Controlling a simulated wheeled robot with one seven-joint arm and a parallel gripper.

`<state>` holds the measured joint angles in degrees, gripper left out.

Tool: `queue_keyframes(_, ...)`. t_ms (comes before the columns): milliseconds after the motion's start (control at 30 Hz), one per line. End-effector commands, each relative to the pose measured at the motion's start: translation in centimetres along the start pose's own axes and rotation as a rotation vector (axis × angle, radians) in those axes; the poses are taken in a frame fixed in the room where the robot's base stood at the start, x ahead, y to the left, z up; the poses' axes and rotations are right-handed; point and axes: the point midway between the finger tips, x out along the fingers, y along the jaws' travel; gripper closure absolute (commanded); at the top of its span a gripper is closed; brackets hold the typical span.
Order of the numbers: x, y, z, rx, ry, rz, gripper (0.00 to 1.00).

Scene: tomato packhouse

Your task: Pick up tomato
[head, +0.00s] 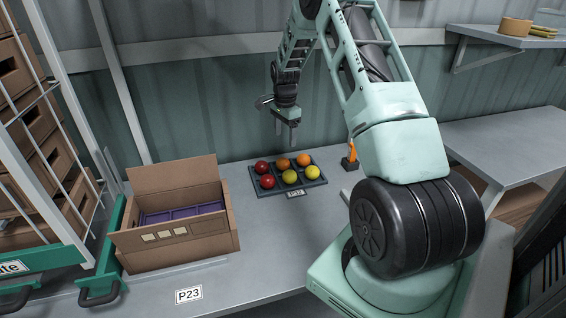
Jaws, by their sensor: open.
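Several tomatoes sit in a dark tray (318,183) on the grey table. Two red tomatoes, a back one (262,167) and a front one (267,182), fill the left column. Two orange tomatoes (283,164) (303,160) are at the back, middle and right. Two yellow tomatoes (290,177) (312,172) are at the front, middle and right. My gripper (286,138) is open, points down and is above and behind the tray in the picture, apart from the tomatoes. Nothing shows between its fingers.
An open cardboard box (185,248) with a purple insert (180,214) stands left of the tray. A small orange-topped object (351,160) stands right of the tray. Stacked crates (22,120) are at far left. The table (290,235) in front of the tray is clear.

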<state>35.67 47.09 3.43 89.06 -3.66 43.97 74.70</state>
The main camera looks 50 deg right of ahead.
Motion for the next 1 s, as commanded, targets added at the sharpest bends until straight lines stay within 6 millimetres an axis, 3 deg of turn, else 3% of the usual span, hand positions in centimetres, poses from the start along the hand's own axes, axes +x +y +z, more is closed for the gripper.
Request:
queue_keyframes(233,4.3,0.0,0.1,-0.001,-0.002,0.002,0.28)
queue_keyframes(467,5.8,0.0,0.1,-0.001,-0.001,0.000,0.28)
queue_keyframes(800,10.1,0.0,0.5,-0.001,-0.001,0.001,0.28)
queue_keyframes(1000,10.7,0.0,0.5,-0.002,0.000,-0.001,0.28)
